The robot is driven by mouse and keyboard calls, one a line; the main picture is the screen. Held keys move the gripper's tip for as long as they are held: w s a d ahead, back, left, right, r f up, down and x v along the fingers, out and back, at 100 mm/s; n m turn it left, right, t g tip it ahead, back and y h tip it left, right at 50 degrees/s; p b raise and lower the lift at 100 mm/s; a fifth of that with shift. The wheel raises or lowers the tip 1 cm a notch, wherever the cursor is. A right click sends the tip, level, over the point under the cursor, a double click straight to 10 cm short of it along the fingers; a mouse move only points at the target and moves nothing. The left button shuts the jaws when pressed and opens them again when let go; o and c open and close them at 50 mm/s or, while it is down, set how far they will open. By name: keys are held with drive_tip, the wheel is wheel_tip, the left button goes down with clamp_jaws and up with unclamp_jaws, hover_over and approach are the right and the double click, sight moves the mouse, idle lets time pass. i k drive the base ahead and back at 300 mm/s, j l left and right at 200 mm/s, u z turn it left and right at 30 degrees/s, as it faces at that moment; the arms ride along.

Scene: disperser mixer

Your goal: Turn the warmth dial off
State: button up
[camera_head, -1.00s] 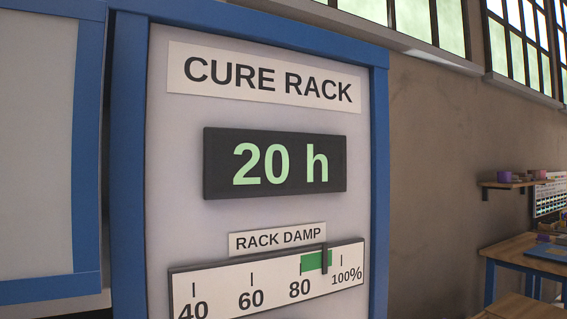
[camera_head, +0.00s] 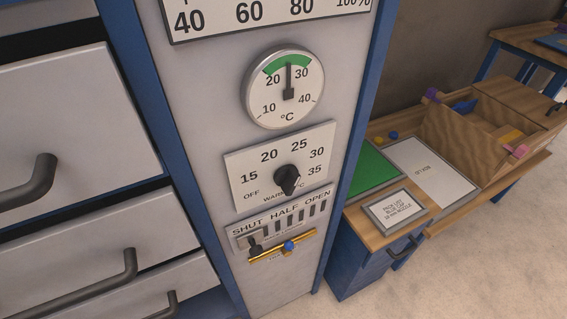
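The warmth dial is a black knob (camera_head: 287,178) on a white scale plate (camera_head: 240,200) on the grey panel (camera_head: 205,100). The plate is marked OFF at the lower left, then 15, 20, 25, 30 and 35 round to the right. I cannot tell for sure which mark the knob points to. Above it is a round °C gauge (camera_head: 270,100), its needle upright between 20 and 30 in the green band. My gripper is not in view.
Below the dial are a slotted plate marked SHUT, HALF and OPEN (camera_head: 270,222) and a brass rod with a blue part (camera_head: 289,246). Handled drawers (camera_head: 80,240) stand to the left. A wooden bench (camera_head: 385,225) with a green mat and a box stands to the right.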

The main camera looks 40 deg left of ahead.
sight(288, 176)
drive_tip(key=i+l+u, duration=0.2)
drive_tip(key=l, duration=0.15)
drive_tip(key=i+l+u, duration=0.2)
drive_tip(key=l, duration=0.2)
drive_tip(key=l+u, duration=0.2)
drive_tip(key=l, duration=0.15)
